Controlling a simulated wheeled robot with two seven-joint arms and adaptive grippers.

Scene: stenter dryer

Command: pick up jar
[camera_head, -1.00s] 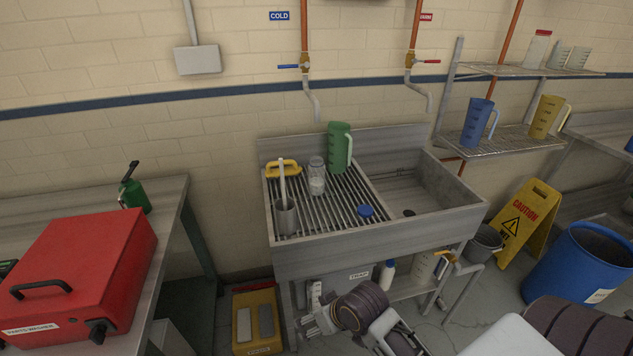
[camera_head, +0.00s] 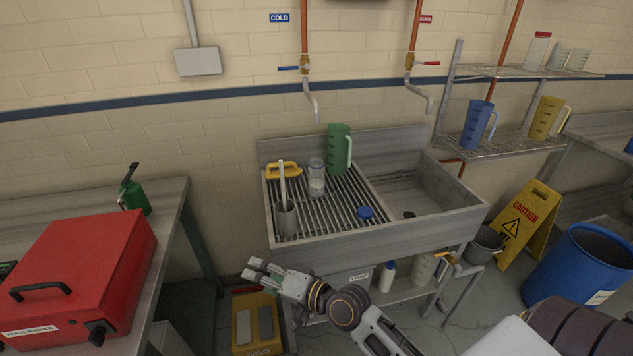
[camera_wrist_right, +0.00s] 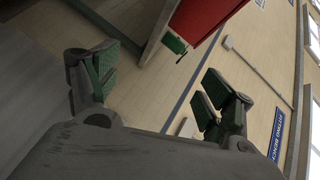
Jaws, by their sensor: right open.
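A clear glass jar (camera_head: 317,180) without a lid stands upright on the slatted drainboard (camera_head: 335,208) of the steel sink, with pale contents low inside. A blue lid (camera_head: 366,212) lies on the slats to its right. My right gripper (camera_head: 256,271) is in front of the sink, lower than the drainboard and left of the jar, well apart from it. It is open and empty, fingers pointing left. In the right wrist view its two green-padded fingers (camera_wrist_right: 158,82) are spread, and the jar does not show there. My left gripper is not in view.
A green jug (camera_head: 339,150) stands behind the jar, a yellow-handled item (camera_head: 283,170) to its left, and a metal cup (camera_head: 286,219) with an upright rod in front left. The sink's front edge (camera_head: 375,240) lies above my gripper. A red case (camera_head: 80,265) sits on the left bench.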

